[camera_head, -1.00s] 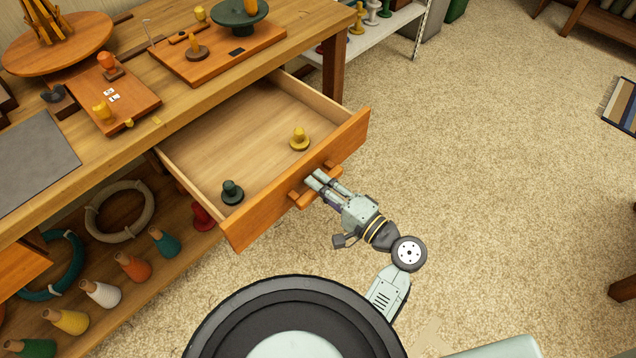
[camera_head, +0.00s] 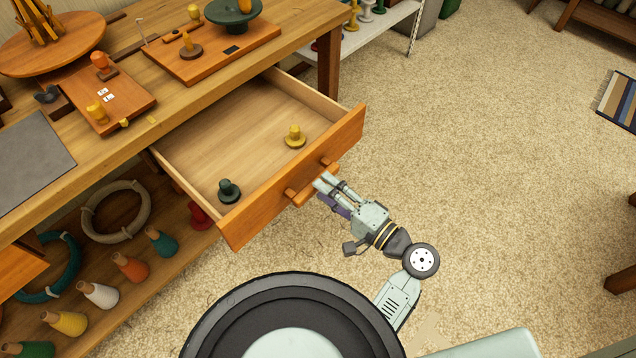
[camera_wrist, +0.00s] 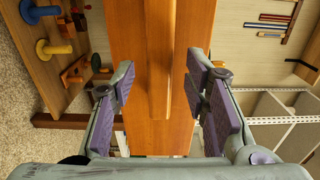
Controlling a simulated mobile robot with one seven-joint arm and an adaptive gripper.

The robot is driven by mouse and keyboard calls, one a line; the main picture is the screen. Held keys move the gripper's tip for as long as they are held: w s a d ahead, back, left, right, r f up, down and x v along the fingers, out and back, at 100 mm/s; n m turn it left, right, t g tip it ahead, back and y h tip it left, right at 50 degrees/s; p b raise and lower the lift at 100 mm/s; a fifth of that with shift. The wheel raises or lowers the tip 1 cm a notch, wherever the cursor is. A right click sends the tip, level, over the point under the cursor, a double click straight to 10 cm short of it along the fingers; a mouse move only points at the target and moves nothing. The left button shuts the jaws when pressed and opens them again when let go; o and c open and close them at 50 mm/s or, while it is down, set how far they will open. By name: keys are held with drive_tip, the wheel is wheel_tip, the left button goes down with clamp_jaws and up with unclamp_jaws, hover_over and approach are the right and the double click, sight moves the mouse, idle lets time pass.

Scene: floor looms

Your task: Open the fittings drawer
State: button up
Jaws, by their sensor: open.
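The fittings drawer (camera_head: 285,195) is pulled well out from under the wooden bench, with its inside showing. A green knobbed piece (camera_head: 229,190) and a yellow one (camera_head: 294,136) stand in it. Its wooden bar handle (camera_head: 312,184) is on the front face. My gripper (camera_head: 326,184) is just off the handle on the outer side. In the wrist view the open fingers (camera_wrist: 160,88) have purple pads and stand to either side of the handle bar (camera_wrist: 160,50), with nothing gripped. I cannot tell how much the fingertips still overlap the bar.
The bench top (camera_head: 190,85) carries boards with knobs and a grey mat (camera_head: 35,160). Its lower shelf holds coloured cones and two rings (camera_head: 115,210). A white shelf (camera_head: 375,28) stands beyond the bench. The carpet (camera_head: 480,150) to the right is clear.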

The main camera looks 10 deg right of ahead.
drive_tip(key=v, duration=0.8)
drive_tip(key=shift+s, duration=0.25)
drive_tip(key=shift+d, duration=0.15)
